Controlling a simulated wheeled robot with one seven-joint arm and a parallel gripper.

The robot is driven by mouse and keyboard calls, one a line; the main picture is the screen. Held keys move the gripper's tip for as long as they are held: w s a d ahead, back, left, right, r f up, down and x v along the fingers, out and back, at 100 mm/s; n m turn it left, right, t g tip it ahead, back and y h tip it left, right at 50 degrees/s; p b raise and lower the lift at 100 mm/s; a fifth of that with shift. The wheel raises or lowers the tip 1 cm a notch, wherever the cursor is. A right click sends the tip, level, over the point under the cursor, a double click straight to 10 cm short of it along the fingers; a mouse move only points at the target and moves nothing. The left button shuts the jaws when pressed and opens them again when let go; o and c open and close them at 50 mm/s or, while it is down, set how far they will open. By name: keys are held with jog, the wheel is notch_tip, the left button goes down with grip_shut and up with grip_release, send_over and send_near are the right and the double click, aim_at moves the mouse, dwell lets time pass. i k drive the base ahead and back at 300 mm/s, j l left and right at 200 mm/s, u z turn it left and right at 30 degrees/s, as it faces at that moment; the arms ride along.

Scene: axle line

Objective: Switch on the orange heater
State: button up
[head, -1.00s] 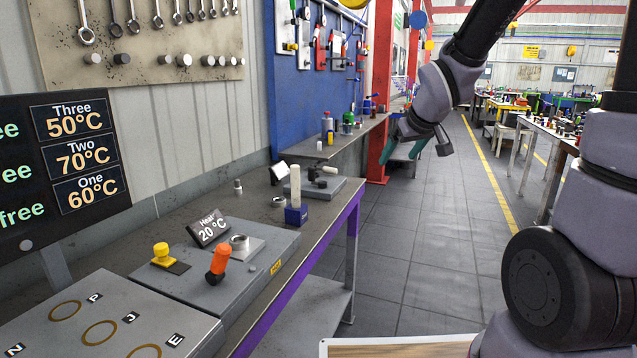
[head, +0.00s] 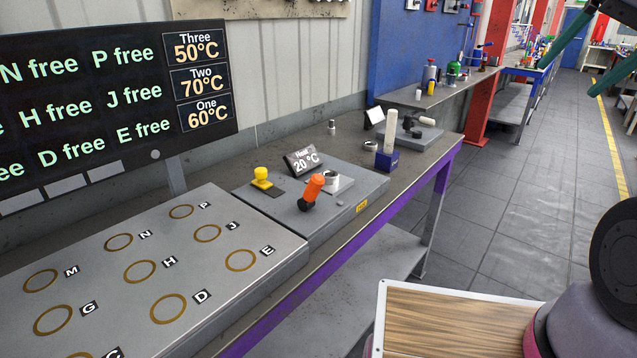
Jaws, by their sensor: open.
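The heater is a grey box (head: 348,204) on the bench. An orange-handled lever (head: 313,188) on a black base stands tilted on its top. Behind the lever a small display (head: 302,160) reads "Heat 20 °C". A metal ring (head: 331,181) sits on a light plate beside the lever, and a yellow knob (head: 262,177) stands to the left. My gripper (head: 562,85) shows at the upper right edge as two teal fingers, apart and empty, over the aisle and well away from the lever. The rest of the gripper is out of frame.
A grey plate (head: 205,282) with lettered rings lies left of the heater. A board (head: 212,110) lists free places and temperatures. A white post on a blue block (head: 386,160) stands right of the heater. A wood-topped tray (head: 450,315) is at the front. The aisle is clear.

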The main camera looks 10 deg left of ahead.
aim_at(317, 181)
jog(key=u, duration=1.1)
